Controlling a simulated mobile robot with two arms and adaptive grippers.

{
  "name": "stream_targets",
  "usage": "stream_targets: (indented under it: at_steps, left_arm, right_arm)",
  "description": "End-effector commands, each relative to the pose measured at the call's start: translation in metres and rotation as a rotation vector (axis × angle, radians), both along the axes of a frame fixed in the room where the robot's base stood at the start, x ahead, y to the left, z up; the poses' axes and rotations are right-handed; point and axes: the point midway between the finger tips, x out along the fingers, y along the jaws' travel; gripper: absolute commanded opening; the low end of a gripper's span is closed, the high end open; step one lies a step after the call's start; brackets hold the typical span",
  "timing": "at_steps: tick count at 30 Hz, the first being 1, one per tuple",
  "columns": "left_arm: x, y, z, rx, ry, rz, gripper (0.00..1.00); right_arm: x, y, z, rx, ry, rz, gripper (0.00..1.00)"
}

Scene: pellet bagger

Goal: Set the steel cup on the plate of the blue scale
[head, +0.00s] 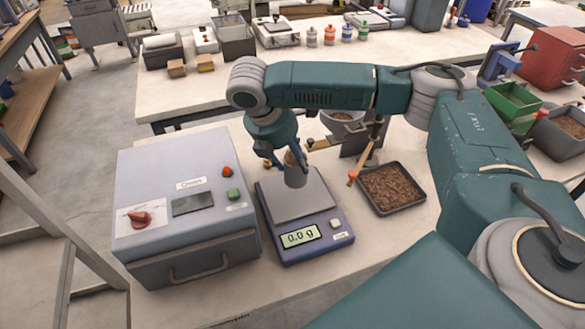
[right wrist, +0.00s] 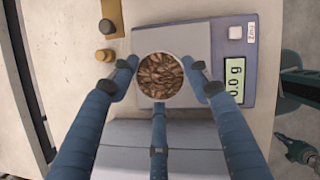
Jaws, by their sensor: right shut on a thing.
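The steel cup (head: 296,177) is in my right gripper (head: 287,158), whose fingers are shut around its upper part. In the right wrist view the cup (right wrist: 160,77) is filled with brown pellets, with blue fingers on either side of its rim. The blue scale (head: 312,240) stands on the table, and its grey plate (head: 300,205) is bare. The cup is upright over the back part of the plate; its display reads 0.0 g, and I cannot see a clear gap under the cup.
A grey box (head: 165,185) labelled Crusher stands close left of the scale. A dark tray of brown pellets (head: 392,187) is right of it. A stand with a funnel (head: 345,125) and an orange-tipped lever (head: 353,176) is behind right. Bare table lies in front.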

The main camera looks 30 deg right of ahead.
Motion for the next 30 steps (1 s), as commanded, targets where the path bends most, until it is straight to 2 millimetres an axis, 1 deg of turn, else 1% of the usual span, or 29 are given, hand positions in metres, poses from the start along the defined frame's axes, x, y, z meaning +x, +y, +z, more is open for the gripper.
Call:
stream_targets:
  at_steps: [2,6,10,12,21,22,24,25,30]
  left_arm:
    - [0.000,0.000,0.002,0.000,0.000,0.000,0.00]
    - [0.000,0.000,0.006,0.000,0.000,0.000,0.00]
    - [0.000,0.000,0.009,0.000,0.000,0.000,0.00]
    - [0.000,0.000,0.009,0.000,0.000,0.001,0.00]
    - [0.000,0.000,0.009,0.000,0.000,0.001,0.00]
    - [0.000,0.000,0.009,0.000,0.000,0.001,0.00]
    - [0.000,0.000,0.009,0.000,0.000,0.001,0.00]
    - [0.000,0.000,0.009,0.000,0.000,0.001,0.00]
    - [0.000,0.000,0.009,0.000,0.000,0.001,0.00]
  right_arm:
    - [0.000,0.000,-0.005,-0.001,0.000,0.000,0.00]
    - [0.000,0.000,-0.026,-0.001,0.002,0.000,0.00]
    - [0.000,0.000,-0.042,-0.001,-0.001,-0.001,0.00]
    - [0.000,0.000,-0.045,-0.001,-0.001,-0.001,0.00]
    - [0.000,0.000,-0.046,0.000,-0.001,0.000,0.00]
    - [0.000,0.000,-0.047,0.000,0.000,0.000,0.49]
    - [0.000,0.000,-0.047,0.000,-0.001,0.000,0.63]
    - [0.000,0.000,-0.047,0.000,-0.001,0.000,0.67]
    - [0.000,0.000,-0.047,0.000,-0.001,0.000,0.67]
